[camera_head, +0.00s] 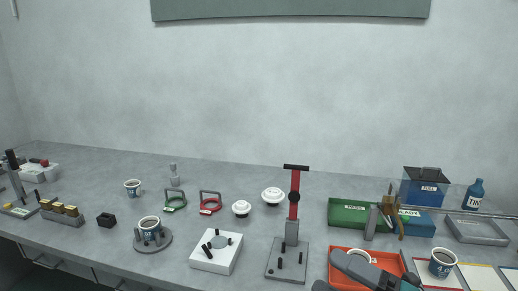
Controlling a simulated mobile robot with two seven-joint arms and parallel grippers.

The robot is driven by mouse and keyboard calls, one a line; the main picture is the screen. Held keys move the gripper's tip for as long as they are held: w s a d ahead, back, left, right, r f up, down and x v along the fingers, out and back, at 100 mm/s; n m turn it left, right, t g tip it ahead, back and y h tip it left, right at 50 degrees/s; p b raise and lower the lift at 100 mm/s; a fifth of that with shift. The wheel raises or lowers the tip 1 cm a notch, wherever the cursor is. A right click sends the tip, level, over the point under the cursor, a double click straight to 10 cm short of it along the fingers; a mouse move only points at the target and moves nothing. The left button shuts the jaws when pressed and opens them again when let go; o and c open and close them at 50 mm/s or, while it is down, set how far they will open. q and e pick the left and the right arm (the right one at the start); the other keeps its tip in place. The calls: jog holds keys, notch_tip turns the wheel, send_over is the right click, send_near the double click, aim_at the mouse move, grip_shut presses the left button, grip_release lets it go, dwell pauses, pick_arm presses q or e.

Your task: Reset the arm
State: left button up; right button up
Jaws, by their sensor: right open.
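My right gripper (327,270) reaches in from the bottom right corner, over the near left part of an orange-red tray (402,267). Its jaws are open, with nothing seen between them. Part of the gripper and my right arm is cut off by the bottom edge. My left arm and gripper are not in view. A grey press stand with a red column (294,205) and black top handle stands just left of my right gripper. A white cup with a dark label (442,264) stands to the right of the orange-red tray.
A white block fixture (216,252) and a cup in a round grey holder (151,236) stand left of the press. A green tray (349,213), a blue box (425,188) and a grey tray (477,231) lie behind my gripper.

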jog(key=d+f+m+t+h, duration=0.3)
jog(key=f+m+h, duration=0.35)
jog(key=m, duration=0.35)
jog(key=d+f+m+t+h, duration=0.3)
jog(key=f+m+h, duration=0.35)
jog(key=m, duration=0.35)
jog(key=s+f+m+g+h, duration=0.2)
jog(key=s+f+m+g, duration=0.4)
jog(key=f, duration=0.7)
jog(key=s+m, duration=0.2)
jog(key=s, duration=0.1)
jog(key=shift+a+f, duration=0.35)
jog(key=shift+f, duration=0.05)
jog(key=shift+s, duration=0.1)
